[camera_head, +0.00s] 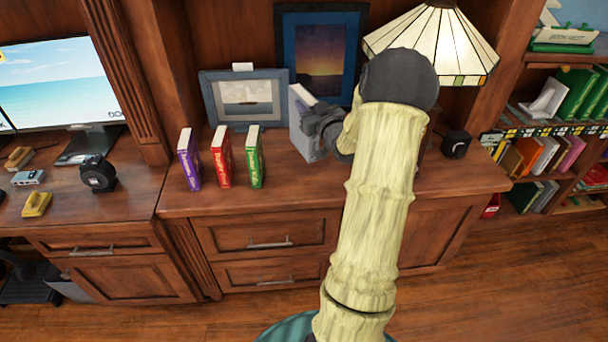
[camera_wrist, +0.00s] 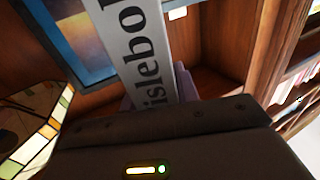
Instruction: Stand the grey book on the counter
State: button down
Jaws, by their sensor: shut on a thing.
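The grey book (camera_head: 299,136) is upright, or nearly so, at the counter, to the right of the coloured books. My gripper (camera_head: 318,128) is shut on it from the right side. In the wrist view the grey book's spine (camera_wrist: 140,50) stands up from between the fingers, with black letters reading "islebo". The wooden counter (camera_head: 300,190) runs below it. I cannot tell whether the book's lower edge touches the counter.
Purple (camera_head: 188,158), red (camera_head: 220,157) and green (camera_head: 254,156) books stand in a row on the counter's left. Behind are a small framed picture (camera_head: 215,112) and a blue-framed picture (camera_head: 287,50). A stained-glass lamp (camera_head: 445,45) stands at right. The counter's front is clear.

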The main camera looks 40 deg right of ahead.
dwell(0.4)
notch_tip(320, 180, down, 6)
dwell(0.4)
jog(key=shift+f, duration=1.9)
jog(key=shift+f, duration=0.2)
jog(key=c, duration=1)
grip_release()
jog(key=shift+c, duration=0.2)
